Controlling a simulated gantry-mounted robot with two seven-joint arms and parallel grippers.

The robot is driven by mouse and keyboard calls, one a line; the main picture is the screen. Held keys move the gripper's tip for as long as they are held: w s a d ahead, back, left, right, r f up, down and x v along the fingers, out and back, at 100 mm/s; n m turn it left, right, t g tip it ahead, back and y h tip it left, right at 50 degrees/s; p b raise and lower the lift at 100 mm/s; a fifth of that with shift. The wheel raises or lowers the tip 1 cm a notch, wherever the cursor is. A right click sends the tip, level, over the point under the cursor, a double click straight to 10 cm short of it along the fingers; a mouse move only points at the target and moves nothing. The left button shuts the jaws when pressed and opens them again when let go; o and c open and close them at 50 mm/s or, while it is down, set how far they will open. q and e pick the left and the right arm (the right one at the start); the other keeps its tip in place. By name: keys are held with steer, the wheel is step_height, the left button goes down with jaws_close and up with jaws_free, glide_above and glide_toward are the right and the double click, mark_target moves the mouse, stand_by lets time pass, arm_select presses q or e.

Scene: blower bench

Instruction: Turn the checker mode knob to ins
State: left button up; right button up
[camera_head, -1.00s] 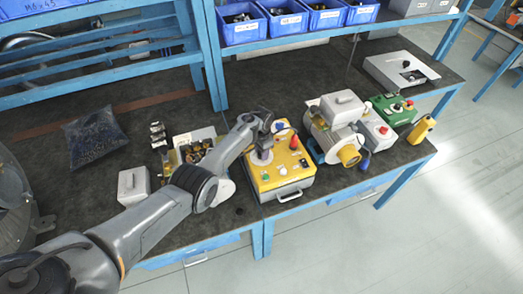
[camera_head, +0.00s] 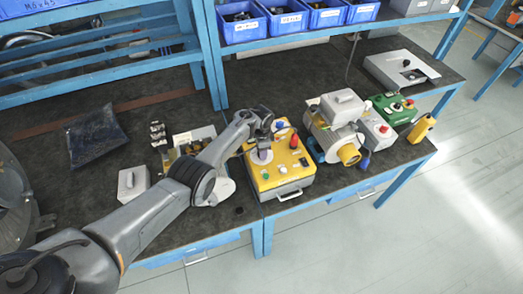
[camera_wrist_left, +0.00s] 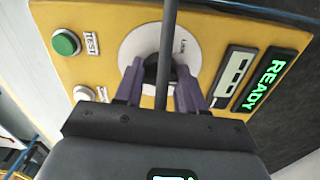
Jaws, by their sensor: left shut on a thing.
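The checker is a yellow box (camera_head: 284,180) with buttons and a front handle, on the bench near its front edge. In the left wrist view, its black mode knob (camera_wrist_left: 152,69) sits on a round pale dial (camera_wrist_left: 133,47) with small lettering, partly legible. My left gripper (camera_wrist_left: 158,72) is shut on the knob, with a finger on each side. In the head view my left gripper (camera_head: 262,151) is over the upper left of the box and hides the knob. The fingers and a dark rod hide much of the dial, so I cannot tell the knob's setting. My right gripper is not in view.
A green button (camera_wrist_left: 66,43) marked TEST and a display (camera_wrist_left: 264,79) reading READY flank the dial. A red-tipped part (camera_head: 294,141) stands on the box. A grey blower (camera_head: 335,128) stands close at its right.

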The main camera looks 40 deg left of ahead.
arm_select(q)
steer(key=o, duration=1.1)
steer(key=shift+c, duration=0.2)
steer(key=shift+r, duration=0.1)
steer(key=shift+r, duration=0.25)
step_height(320, 180, up, 9)
steer(key=p, duration=0.3)
steer(key=shift+f, duration=0.15)
steer(key=shift+r+p, duration=0.3)
steer(key=shift+r, duration=0.4)
